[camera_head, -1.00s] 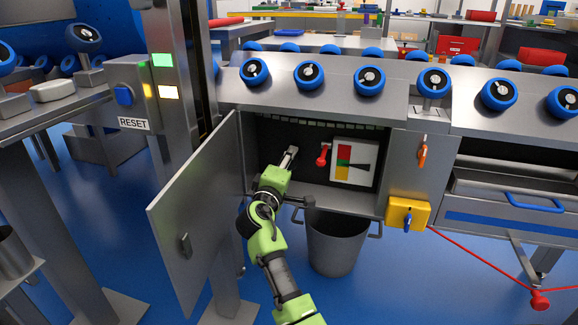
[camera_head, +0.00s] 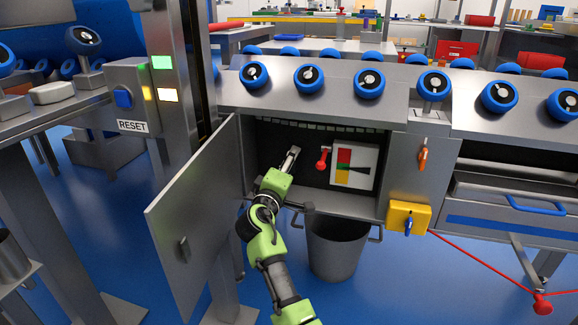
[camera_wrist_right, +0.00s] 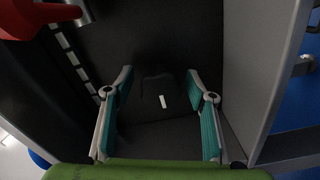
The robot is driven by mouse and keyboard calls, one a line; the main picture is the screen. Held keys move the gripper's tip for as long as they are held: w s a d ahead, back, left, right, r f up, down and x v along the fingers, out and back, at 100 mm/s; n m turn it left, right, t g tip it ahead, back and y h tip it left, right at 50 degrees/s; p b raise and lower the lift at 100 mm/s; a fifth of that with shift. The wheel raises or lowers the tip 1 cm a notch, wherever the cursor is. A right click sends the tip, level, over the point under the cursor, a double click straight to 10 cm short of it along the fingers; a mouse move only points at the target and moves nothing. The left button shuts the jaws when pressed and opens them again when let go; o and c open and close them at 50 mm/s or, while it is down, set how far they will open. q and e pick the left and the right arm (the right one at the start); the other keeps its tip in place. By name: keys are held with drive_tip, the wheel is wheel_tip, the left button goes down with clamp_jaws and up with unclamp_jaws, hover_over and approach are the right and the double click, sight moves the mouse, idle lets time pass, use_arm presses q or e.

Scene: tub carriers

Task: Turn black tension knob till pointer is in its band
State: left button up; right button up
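The black tension knob (camera_wrist_right: 152,98) has a white mark and sits on the dark back wall of the open cabinet. In the right wrist view my right gripper (camera_wrist_right: 160,92) is open, one finger on each side of the knob, with gaps visible. In the head view my green right arm reaches into the cabinet; its gripper (camera_head: 290,158) hides the knob there. The gauge (camera_head: 369,159) is a white plate with a red, green and yellow strip. Its black pointer (camera_head: 357,169) points left, its tip level with the small green part. My left gripper is not in view.
The cabinet door (camera_head: 195,215) hangs open to the left of my arm. A red lever (camera_head: 322,160) stands between gripper and gauge, and also shows in the wrist view (camera_wrist_right: 35,17). A grey bin (camera_head: 338,248) is below. A yellow switch box (camera_head: 408,214) is at right.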

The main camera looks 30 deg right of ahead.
drive_tip(key=v, duration=0.7)
drive_tip(key=shift+s+a, duration=0.2)
idle(0.4)
